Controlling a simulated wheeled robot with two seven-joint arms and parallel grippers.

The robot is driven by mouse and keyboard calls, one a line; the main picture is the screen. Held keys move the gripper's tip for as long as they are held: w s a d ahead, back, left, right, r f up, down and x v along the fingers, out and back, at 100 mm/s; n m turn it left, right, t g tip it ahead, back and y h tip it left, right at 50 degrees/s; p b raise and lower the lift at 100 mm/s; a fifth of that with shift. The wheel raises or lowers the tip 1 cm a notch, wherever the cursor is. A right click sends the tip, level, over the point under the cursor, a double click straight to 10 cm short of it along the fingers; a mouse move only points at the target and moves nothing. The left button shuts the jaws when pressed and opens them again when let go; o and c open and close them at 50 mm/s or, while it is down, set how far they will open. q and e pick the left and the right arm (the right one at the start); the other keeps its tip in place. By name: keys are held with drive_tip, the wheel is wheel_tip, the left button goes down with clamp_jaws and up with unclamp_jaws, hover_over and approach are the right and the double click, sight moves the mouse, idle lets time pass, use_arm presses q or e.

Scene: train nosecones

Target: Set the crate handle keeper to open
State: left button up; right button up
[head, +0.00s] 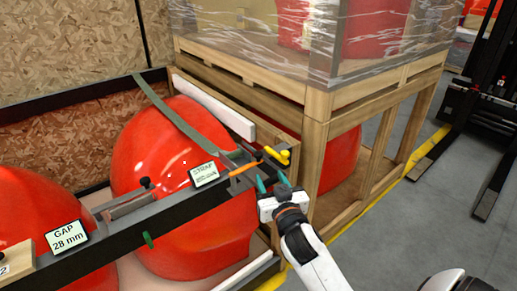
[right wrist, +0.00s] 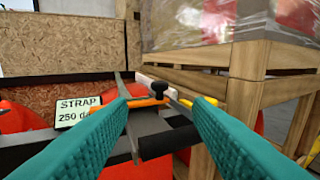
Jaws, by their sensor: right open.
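The crate's black front rail (head: 190,208) ends at its right corner in a cluster of small fittings. These are an orange lever (head: 245,168), a yellow handle (head: 278,156) and a black knob; I cannot tell for sure which is the keeper. In the right wrist view the orange lever (right wrist: 146,103), black knob (right wrist: 158,88) and yellow piece (right wrist: 186,103) show between the fingers, beyond a black bar (right wrist: 170,140). My right gripper (head: 271,182) is open and empty, just in front of the fittings. My left gripper is out of view.
Large red nosecones (head: 170,130) lie in the crate under a green strap (head: 172,115). A STRAP label (head: 204,174) and a GAP label (head: 66,237) stand on the rail. A wrapped wooden crate stand (head: 317,130) is close behind the fittings.

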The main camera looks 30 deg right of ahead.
sight(259, 156)
drive_tip(key=shift+w+r, duration=0.15)
drive_tip(key=shift+r, duration=0.1)
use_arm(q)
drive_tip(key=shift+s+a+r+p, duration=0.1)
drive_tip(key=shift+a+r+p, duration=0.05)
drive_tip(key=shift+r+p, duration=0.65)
use_arm(e)
drive_tip(key=x, duration=1.1)
drive_tip(key=shift+w+d+f, duration=0.1)
drive_tip(key=shift+w+d, duration=0.05)
drive_tip(key=shift+w, duration=0.2)
drive_tip(key=shift+c, duration=0.3)
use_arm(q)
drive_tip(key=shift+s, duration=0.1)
use_arm(e)
clamp_jaws()
